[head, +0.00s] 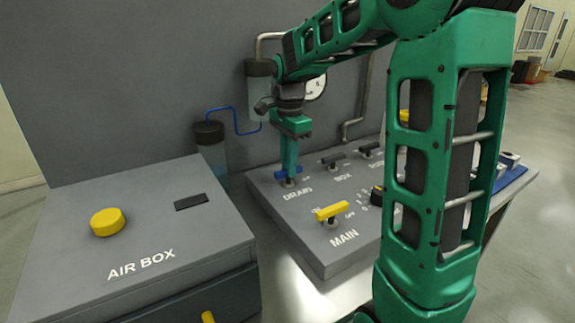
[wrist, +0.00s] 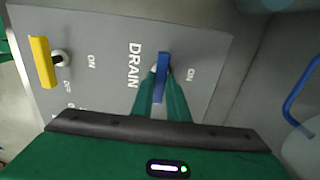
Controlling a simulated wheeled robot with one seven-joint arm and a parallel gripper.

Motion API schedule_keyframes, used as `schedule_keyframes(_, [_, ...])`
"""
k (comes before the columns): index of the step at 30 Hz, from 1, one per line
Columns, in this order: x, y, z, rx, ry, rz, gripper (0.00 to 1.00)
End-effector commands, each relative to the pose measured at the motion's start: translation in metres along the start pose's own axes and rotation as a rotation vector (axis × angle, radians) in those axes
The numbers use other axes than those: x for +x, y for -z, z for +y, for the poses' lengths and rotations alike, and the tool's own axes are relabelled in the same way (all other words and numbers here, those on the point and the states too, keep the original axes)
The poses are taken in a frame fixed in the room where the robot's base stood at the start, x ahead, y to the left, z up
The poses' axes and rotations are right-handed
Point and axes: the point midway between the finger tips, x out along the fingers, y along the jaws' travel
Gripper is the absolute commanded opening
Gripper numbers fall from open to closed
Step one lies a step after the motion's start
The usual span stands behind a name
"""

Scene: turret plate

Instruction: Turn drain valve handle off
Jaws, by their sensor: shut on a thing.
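The blue drain valve handle (wrist: 163,66) stands above the word DRAIN on the grey panel; in the wrist view it lies between my fingertips. In the head view the blue handle (head: 281,174) is partly hidden behind my gripper (head: 290,176), which points down at it. My gripper (wrist: 163,80) is shut on the handle, one green finger on each side. An ON label sits beside the handle. Its OFF label is not visible to me.
The yellow MAIN handle (head: 332,211) is nearest in front, with black BOX handle (head: 333,160) and another black handle (head: 371,149) to the right. The AIR BOX (head: 140,235) with a yellow knob (head: 107,222) stands left. A blue hose (head: 235,120) runs behind.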

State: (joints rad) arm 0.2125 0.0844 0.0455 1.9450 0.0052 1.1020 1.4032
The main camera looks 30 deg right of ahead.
Motion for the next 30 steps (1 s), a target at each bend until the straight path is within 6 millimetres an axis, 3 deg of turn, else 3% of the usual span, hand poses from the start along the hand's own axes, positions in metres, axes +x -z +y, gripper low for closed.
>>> schedule_keyframes(15, [-0.0021,-0.004,-0.0038,0.006,0.011,-0.001,0.0])
schedule_keyframes(16, [-0.0021,-0.0041,-0.0039,0.006,0.011,-0.001,0.21])
schedule_keyframes(18, [-0.0018,-0.0038,-0.0034,0.007,0.01,-0.001,0.33])
schedule_keyframes(30, [-0.0086,-0.0013,-0.0018,0.013,0.006,0.0,0.33])
